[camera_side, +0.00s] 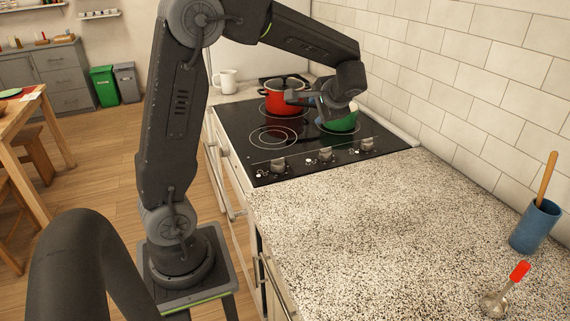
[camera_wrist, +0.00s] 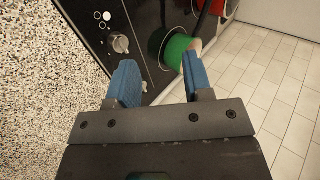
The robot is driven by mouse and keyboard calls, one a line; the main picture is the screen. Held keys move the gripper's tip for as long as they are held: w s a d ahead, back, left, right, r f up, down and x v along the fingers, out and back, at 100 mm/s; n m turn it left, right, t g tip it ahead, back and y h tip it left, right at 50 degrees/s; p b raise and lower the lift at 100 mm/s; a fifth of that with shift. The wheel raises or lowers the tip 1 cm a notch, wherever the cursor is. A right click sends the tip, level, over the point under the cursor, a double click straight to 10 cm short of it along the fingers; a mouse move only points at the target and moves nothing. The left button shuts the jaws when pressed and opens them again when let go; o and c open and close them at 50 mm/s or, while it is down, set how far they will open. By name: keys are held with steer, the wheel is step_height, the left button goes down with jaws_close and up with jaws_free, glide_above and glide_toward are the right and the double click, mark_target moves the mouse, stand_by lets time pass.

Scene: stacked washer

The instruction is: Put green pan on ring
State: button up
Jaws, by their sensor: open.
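The green pan (camera_side: 341,122) sits on the right rear part of the black cooktop (camera_side: 250,166), close to the tiled wall. In the wrist view the green pan (camera_wrist: 178,50) shows just beyond my fingertips, nearer the right finger. My gripper (camera_side: 319,111) is over the cooktop beside the pan and partly hides it. In the wrist view my gripper (camera_wrist: 158,72) has its two blue fingers apart with nothing between them. Contact with the pan cannot be told. A bare ring (camera_side: 272,136) is marked on the cooktop, left of the pan.
A red pot (camera_side: 283,98) stands behind the bare ring and also shows in the wrist view (camera_wrist: 217,7). Knobs (camera_side: 325,154) line the cooktop's near edge. A white mug (camera_side: 225,81) stands behind. The speckled counter (camera_side: 370,220) is mostly clear; a blue holder (camera_side: 535,226) and ladle (camera_side: 506,290) are at right.

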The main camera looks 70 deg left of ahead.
steer(key=s+d+r+t+h, duration=0.1)
steer(key=s+d+t+h, duration=0.4)
steer(key=s+d, duration=1.4)
steer(key=d+h, duration=0.3)
steer(key=h, duration=0.1)
steer(key=shift+d+r+h, duration=0.2)
steer(key=shift+r+h, duration=0.05)
steer(key=shift+h, duration=0.05)
